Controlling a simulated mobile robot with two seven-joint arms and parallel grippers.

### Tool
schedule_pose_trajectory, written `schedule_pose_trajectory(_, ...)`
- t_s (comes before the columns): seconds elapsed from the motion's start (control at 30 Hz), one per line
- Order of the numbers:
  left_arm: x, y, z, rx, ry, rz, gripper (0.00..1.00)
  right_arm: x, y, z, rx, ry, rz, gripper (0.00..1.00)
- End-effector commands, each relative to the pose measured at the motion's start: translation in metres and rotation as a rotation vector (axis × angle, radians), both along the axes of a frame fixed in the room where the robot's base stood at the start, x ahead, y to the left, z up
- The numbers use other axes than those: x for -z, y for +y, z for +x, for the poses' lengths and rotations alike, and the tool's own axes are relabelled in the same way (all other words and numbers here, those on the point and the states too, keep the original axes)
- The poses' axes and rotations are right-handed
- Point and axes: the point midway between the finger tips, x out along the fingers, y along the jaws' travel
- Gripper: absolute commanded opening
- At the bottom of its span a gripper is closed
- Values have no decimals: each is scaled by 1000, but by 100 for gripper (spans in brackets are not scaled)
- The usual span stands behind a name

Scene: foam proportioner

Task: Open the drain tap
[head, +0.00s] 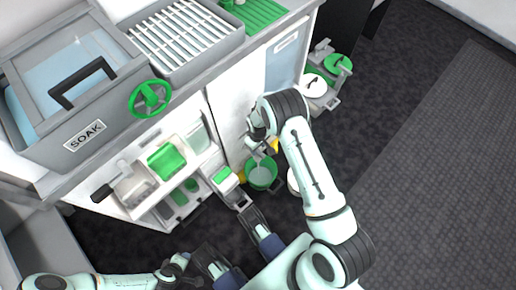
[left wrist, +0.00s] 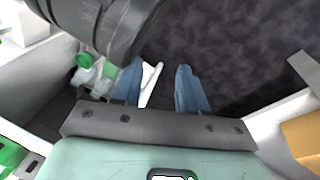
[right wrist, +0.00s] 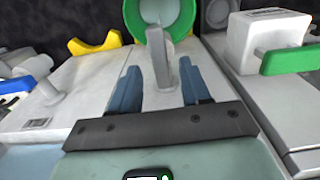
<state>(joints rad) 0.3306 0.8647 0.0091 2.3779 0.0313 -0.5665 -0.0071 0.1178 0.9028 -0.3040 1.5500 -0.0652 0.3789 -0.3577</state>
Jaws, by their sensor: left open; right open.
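My right gripper (right wrist: 158,72) is open. In the right wrist view a grey upright lever (right wrist: 157,62) stands between its two blue fingers, with visible space on either side. It looks like the drain tap's handle, but I cannot be sure. A green bucket (right wrist: 186,12) shows behind it. In the head view the right gripper (head: 261,148) is at the cabinet front, just above the green bucket (head: 262,174), and the arm hides the tap. My left gripper (left wrist: 158,85) is open and holds nothing.
The grey SOAK tank (head: 45,150) with a green handwheel (head: 150,99) stands on the counter. A black-handled lever (head: 103,192) sticks out at the left. Open shelves (head: 170,205) hold green and white containers. A white unit with a green lid (head: 338,64) stands at the right. Dark floor lies right.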

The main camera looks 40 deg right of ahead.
Motion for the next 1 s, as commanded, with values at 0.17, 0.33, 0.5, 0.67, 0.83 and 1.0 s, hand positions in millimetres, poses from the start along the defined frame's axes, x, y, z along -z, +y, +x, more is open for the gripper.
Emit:
schedule_pose_trajectory(0.17, -26, -5, 20, 6, -72, 0, 43, -48, 0, 1, 1, -4, 0, 47)
schedule_pose_trajectory(0.33, -37, -12, 10, 19, -48, -17, 43, -81, 0, 0, -1, -2, 0, 47)
schedule_pose_trajectory(0.5, -41, -17, 1, 29, -24, -28, 43, -101, 0, 0, 0, -1, 0, 47)
schedule_pose_trajectory(0.67, -42, -18, -2, 32, -15, -32, 43, -107, 0, 0, 0, 2, 1, 47)
schedule_pose_trajectory(0.83, -42, -18, -2, 32, -15, -33, 43, -107, 0, -1, 0, 2, 1, 47)
schedule_pose_trajectory(1.0, -42, -18, -2, 32, -15, -33, 43, -107, 0, 0, 0, 2, 1, 47)
